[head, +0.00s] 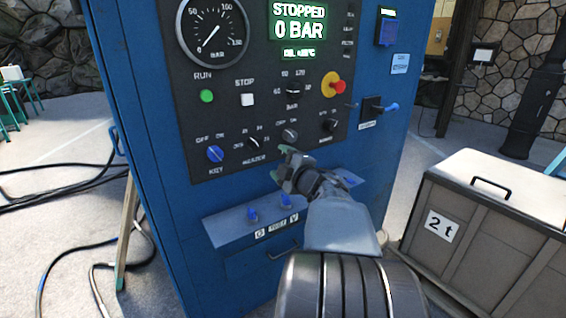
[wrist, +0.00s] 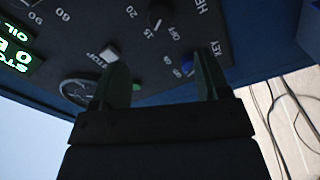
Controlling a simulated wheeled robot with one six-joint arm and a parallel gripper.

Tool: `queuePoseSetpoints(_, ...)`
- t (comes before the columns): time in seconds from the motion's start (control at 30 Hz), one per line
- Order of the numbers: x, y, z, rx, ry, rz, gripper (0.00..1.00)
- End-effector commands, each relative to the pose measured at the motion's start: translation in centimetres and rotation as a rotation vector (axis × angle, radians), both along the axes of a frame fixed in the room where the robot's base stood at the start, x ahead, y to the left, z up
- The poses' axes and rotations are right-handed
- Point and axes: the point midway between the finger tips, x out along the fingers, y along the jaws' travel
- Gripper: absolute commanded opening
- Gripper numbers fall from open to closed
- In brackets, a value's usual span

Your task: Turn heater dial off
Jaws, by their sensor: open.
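The heater dial (head: 253,142) is a small black dial low on the dark control panel, above the heater label. In the wrist view the dial (wrist: 160,9) is at the top edge, with "15" and "OFF" printed near it. Its exact setting is too small to read. My gripper (head: 284,163) is in front of the panel, below and right of the dial in the head view. In the wrist view both fingers (wrist: 163,82) stand apart with nothing between them. The dial is beyond the fingertips, apart from them.
A blue key switch (head: 215,153) sits left of the dial, and a grey knob (head: 289,134) sits right. A grey crate (head: 490,215) marked "2 t" stands at right. Cables lie on the floor at left.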

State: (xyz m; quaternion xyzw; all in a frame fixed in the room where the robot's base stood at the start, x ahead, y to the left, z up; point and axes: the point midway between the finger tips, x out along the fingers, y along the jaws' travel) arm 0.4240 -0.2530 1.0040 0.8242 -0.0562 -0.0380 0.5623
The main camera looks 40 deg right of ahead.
Motion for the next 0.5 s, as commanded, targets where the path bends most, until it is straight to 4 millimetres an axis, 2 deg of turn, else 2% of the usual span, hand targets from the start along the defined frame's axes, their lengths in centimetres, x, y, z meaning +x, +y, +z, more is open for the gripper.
queuePoseSetpoints(0.37,-0.3,0.1,0.0,0.000,0.001,0.000,0.69)
queuePoseSetpoints(0.5,-0.2,-0.1,1.1,0.007,0.005,0.000,0.69)
